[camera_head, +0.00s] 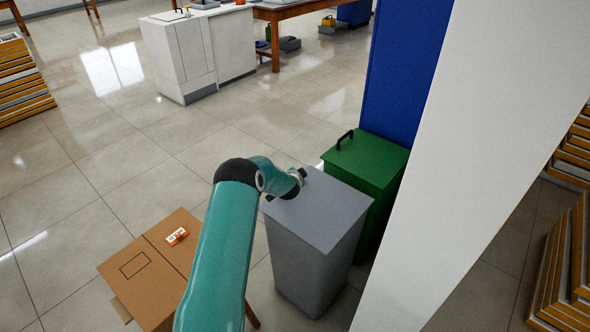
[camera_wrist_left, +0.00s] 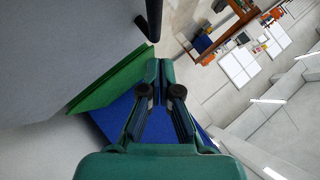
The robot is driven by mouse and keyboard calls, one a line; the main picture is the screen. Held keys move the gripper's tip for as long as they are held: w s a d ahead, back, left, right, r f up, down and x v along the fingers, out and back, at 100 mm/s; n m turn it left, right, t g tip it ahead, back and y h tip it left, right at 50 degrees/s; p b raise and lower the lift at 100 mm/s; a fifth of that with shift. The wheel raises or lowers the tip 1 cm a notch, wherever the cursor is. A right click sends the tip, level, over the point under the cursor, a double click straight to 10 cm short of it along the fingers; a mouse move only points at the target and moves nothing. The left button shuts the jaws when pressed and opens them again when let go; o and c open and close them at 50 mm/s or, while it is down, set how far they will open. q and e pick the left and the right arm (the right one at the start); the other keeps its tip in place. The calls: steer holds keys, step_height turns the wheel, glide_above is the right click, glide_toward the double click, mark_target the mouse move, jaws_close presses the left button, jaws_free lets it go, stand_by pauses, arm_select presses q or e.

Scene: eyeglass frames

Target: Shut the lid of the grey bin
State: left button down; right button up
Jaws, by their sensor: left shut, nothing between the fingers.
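The grey bin (camera_head: 308,268) stands in the middle right of the head view. Its grey lid (camera_head: 325,213) lies flat across the top, and I see no gap under it from here. My left arm reaches over from the bottom, and my left gripper (camera_head: 300,178) is at the lid's far left edge, largely hidden by the wrist. In the wrist view my left gripper (camera_wrist_left: 165,88) is shut and empty. A black handle (camera_wrist_left: 153,20) on the grey lid (camera_wrist_left: 65,45) is just beyond the fingertips, apart from them in the picture.
A green bin (camera_head: 372,160) with a black handle stands right behind the grey bin, against a blue panel (camera_head: 410,70). A white pillar (camera_head: 470,150) blocks the right side. Floor beyond is open.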

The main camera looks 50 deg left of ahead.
arm_select(q)
steer(key=b+v, duration=0.1)
steer(key=v, duration=0.9)
steer(key=shift+a+r+b, duration=0.15)
steer(key=shift+r+b, duration=0.15)
steer(key=shift+r, duration=0.15)
arm_select(e)
steer(key=shift+f, duration=0.25)
arm_select(q)
steer(key=shift+s, duration=0.15)
